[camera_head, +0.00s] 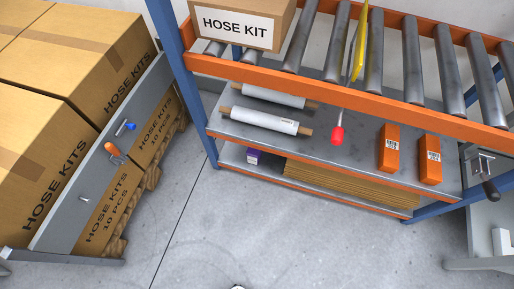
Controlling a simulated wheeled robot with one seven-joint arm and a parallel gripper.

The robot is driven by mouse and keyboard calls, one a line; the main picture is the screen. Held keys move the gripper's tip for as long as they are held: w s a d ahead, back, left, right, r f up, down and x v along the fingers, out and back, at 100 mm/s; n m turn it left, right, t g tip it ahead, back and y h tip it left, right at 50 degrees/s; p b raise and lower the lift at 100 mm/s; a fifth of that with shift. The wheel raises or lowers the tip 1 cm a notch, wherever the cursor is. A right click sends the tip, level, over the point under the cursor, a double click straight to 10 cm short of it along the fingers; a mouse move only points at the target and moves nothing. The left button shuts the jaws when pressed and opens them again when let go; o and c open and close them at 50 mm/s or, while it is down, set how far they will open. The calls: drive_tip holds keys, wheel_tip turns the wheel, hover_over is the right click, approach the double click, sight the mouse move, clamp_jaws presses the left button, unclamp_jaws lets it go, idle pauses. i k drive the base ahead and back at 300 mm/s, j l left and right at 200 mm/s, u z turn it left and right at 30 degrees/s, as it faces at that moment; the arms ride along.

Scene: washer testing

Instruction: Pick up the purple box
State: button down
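My gripper is not in view.
Large HOSE KITS cartons (65,60) stand at the left behind a grey panel (95,165). White rolls (262,121) and orange boxes (389,148) lie on the middle shelf (330,155). A red-tipped lever (338,135) hangs in front. The floor (290,240) before the rack is clear.

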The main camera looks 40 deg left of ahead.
sight(254, 155)
drive_tip(key=i+j+u, duration=0.15)
drive_tip(key=i+j, duration=0.15)
drive_tip(key=i, duration=0.15)
drive_tip(key=i+j+u, duration=0.2)
drive_tip(key=i, duration=0.25)
drive_tip(key=i+j+u, duration=0.15)
drive_tip(key=i, duration=0.35)
drive_tip(key=u, duration=1.35)
